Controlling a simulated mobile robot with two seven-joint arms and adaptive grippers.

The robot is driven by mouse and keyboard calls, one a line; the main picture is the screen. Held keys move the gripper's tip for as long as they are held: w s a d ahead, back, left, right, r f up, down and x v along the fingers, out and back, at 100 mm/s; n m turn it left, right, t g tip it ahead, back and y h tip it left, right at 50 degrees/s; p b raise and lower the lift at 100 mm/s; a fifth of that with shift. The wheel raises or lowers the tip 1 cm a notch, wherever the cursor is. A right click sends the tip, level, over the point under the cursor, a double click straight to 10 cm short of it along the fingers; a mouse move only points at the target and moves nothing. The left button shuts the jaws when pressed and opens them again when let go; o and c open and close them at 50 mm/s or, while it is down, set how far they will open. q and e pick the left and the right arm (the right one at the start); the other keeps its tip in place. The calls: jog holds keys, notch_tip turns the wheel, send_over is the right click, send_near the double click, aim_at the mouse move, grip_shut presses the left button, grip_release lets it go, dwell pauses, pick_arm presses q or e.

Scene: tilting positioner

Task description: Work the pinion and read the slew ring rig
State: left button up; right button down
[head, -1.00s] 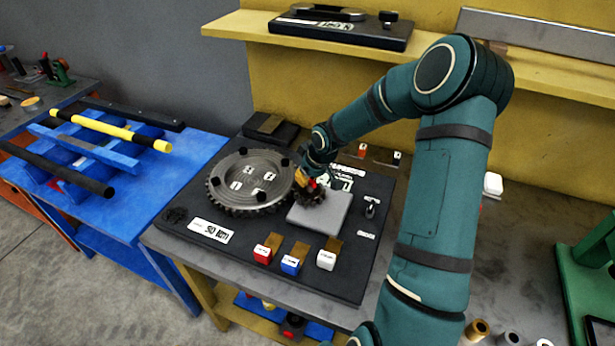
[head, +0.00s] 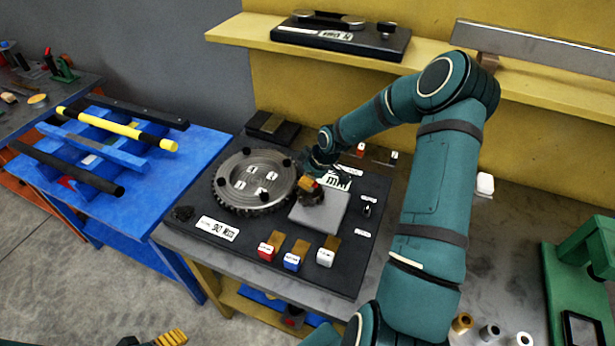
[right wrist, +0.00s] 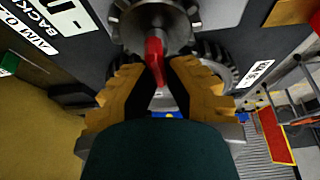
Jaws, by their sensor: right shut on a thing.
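The toothed slew ring (head: 225,198) lies flat on a dark base plate (head: 200,206). Small white number labels are on its face, too small to read surely. The dark toothed pinion (right wrist: 185,35) is beside the ring, over a grey block (head: 322,215); in the head view it is mostly hidden. My right gripper (head: 308,184) is at the pinion. In the right wrist view its yellow fingers (right wrist: 160,88) are closed around the red handle (right wrist: 155,60) in front of the pinion. My left gripper (head: 165,340) shows only partly at the bottom edge.
Red, blue and white labelled blocks (head: 296,258) stand along the plate's front. A yellow shelf (head: 235,32) holds another dark device (head: 345,38) behind. A blue table (head: 150,190) with bars is at left, a green stand (head: 570,265) at right.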

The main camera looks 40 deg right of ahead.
jog(key=shift+f, duration=0.1)
jog(key=c, duration=1)
grip_release()
jog(key=v, duration=1.2)
jog(key=shift+w, duration=0.1)
